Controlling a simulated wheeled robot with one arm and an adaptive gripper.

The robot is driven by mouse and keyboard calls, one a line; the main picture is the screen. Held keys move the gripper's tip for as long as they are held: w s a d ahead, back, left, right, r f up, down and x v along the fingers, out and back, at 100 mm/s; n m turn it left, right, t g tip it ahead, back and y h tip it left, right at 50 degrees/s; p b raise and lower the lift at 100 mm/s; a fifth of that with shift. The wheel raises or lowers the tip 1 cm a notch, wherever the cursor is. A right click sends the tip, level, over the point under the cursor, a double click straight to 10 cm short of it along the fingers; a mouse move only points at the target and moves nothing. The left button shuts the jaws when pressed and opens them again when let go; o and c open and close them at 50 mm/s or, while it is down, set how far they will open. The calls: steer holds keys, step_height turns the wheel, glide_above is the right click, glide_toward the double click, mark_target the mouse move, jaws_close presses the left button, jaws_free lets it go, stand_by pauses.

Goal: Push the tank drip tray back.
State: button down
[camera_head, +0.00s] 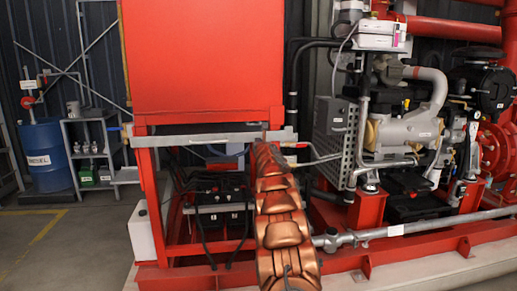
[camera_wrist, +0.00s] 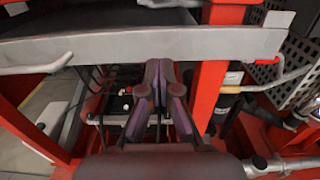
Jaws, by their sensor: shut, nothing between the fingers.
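The tank drip tray (camera_head: 200,138) is a long grey metal tray under the red tank (camera_head: 205,60). In the wrist view the front face of the tray (camera_wrist: 200,45) crosses the upper picture, with its dark inside showing above the front lip. My gripper (camera_wrist: 159,68) is shut and empty, its fingertips at the lower edge of that face. I cannot tell whether they touch it. In the head view my copper-coloured arm hides the gripper and stands in front of the tray's right part.
Black batteries (camera_head: 220,195) with cables sit below the tray inside the red frame (camera_head: 150,200). The engine (camera_head: 405,125) and a perforated grey guard (camera_head: 335,140) stand to the right. A grey pipe (camera_head: 400,230) runs low at the front right. Floor is clear at left.

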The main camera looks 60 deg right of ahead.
steer(key=b+v, duration=0.6)
steer(key=v, duration=0.3)
steer(key=shift+b, duration=0.3)
steer(key=shift+s, duration=0.1)
stand_by(0.4)
